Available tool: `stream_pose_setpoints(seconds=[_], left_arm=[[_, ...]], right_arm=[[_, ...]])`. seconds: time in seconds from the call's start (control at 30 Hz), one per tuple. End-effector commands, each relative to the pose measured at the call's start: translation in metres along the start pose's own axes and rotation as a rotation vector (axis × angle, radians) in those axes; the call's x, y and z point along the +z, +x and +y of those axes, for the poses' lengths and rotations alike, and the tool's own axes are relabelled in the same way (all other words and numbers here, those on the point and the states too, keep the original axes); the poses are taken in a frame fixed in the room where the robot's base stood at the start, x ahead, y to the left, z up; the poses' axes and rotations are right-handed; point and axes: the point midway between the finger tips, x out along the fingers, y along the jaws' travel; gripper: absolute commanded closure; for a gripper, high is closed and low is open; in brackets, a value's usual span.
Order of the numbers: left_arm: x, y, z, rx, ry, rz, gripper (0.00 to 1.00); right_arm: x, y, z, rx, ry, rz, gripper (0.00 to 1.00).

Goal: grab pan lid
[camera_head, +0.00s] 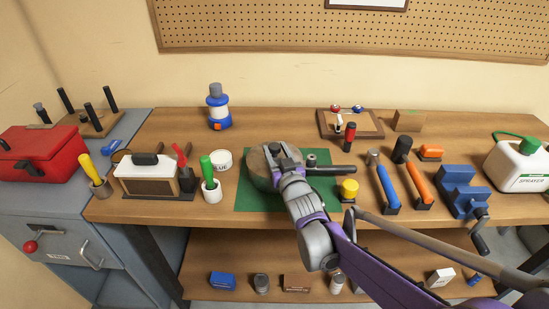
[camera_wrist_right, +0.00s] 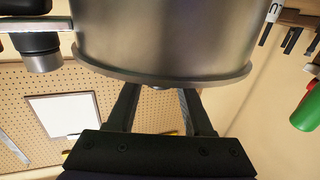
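A grey metal pan (camera_head: 262,181) stands on a green mat (camera_head: 248,202) on the workbench, its dark handle (camera_head: 333,170) pointing right. A round lid (camera_head: 257,161) tops it, partly hidden by my right gripper (camera_head: 284,152), which is at the lid. In the right wrist view the pan's metal side (camera_wrist_right: 165,40) fills the upper middle, with the lid's rim (camera_wrist_right: 165,78) along its lower edge. The right gripper's two fingers (camera_wrist_right: 158,100) are spread apart. A small dark part, perhaps the lid's knob, shows between them; contact cannot be told. My left gripper is out of view.
A yellow-topped piece (camera_head: 349,189) and hammers (camera_head: 383,184) stand to the right of the pan. A green-handled tool in a white cup (camera_head: 210,188) and a white tub (camera_head: 221,160) are to its left. A blue vise (camera_head: 462,192) is farther right. Bare bench lies behind the mat.

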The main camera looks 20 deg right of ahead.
Motion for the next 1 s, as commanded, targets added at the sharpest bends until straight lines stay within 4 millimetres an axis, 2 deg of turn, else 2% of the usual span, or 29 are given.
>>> stream_pose_setpoints(seconds=[0.03,0.27,0.67,0.77,1.0], left_arm=[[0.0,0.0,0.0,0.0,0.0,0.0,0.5],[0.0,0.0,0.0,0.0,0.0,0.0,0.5],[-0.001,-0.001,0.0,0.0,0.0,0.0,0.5],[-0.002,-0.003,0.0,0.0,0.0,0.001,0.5],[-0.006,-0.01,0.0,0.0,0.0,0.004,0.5]], right_arm=[[0.0,0.0,0.0,0.0,0.0,0.0,0.59],[0.0,0.0,0.0,0.0,0.0,0.0,1.0],[-0.004,0.0,0.0,0.0,0.0,0.001,1.0],[-0.017,0.0,0.0,0.0,0.0,0.001,1.0],[-0.066,0.0,0.0,0.0,0.001,0.001,1.0]])
